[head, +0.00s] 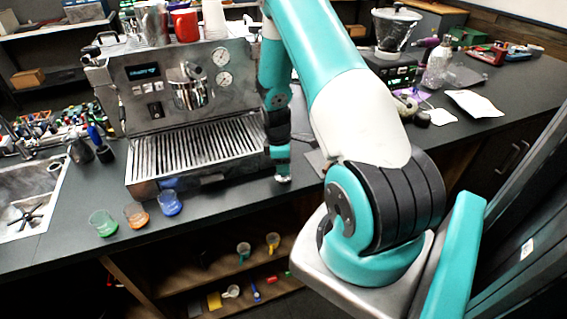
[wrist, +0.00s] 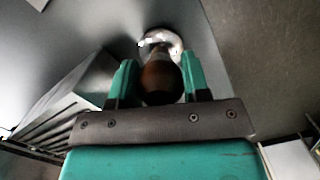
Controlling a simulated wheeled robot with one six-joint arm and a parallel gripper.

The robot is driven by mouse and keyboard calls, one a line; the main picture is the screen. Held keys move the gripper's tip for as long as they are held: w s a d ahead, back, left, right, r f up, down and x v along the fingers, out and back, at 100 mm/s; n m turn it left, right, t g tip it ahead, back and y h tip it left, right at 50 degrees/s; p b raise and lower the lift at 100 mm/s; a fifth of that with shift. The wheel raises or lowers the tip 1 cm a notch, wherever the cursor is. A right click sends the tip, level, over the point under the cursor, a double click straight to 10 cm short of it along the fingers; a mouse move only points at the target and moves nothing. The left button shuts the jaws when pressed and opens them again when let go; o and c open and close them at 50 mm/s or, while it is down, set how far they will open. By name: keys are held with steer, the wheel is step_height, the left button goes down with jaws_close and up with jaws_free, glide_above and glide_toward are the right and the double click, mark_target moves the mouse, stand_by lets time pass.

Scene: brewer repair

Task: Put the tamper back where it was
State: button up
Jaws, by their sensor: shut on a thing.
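The tamper (wrist: 160,80) shows in the wrist view with a brown rounded handle and a shiny metal base beyond it. My gripper (wrist: 158,72) has its two teal fingers on either side of the handle and is shut on it. In the head view my gripper (head: 282,174) is low over the counter, just right of the espresso machine's front corner.
The espresso machine (head: 130,100) stands directly left of my gripper. Green (head: 103,223), orange (head: 136,215) and blue (head: 169,203) cups stand along the counter's front edge. A grinder (head: 392,35), a clear bottle (head: 437,65) and papers (head: 474,103) lie right of my arm.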

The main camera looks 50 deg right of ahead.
steer(key=shift+f, duration=0.2)
steer(key=o, duration=1.2)
steer(key=shift+r, duration=0.15)
step_height(320, 180, up, 12)
steer(key=w+b, duration=0.1)
steer(key=b, duration=0.3)
steer(key=a+r+t+y, duration=0.1)
steer(key=a+r, duration=0.3)
steer(key=a, duration=0.5)
steer(key=a+r+t+y, duration=0.1)
steer(key=a+r, duration=0.3)
steer(key=a, duration=0.6)
steer(key=s+a+r+y, duration=0.1)
steer(key=s+a+r, duration=0.1)
steer(key=s+a, duration=0.3)
steer(key=s+a+r+y, duration=0.1)
steer(key=s+a+r, duration=0.2)
steer(key=s+a, duration=0.2)
steer(key=s+a+r+y, duration=0.1)
steer(key=s+a+r, duration=0.1)
steer(key=s+a, duration=0.4)
steer(key=shift+s+a+r+g, duration=0.15)
steer(key=shift+a+g, duration=0.25)
steer(key=shift+a, duration=1.35)
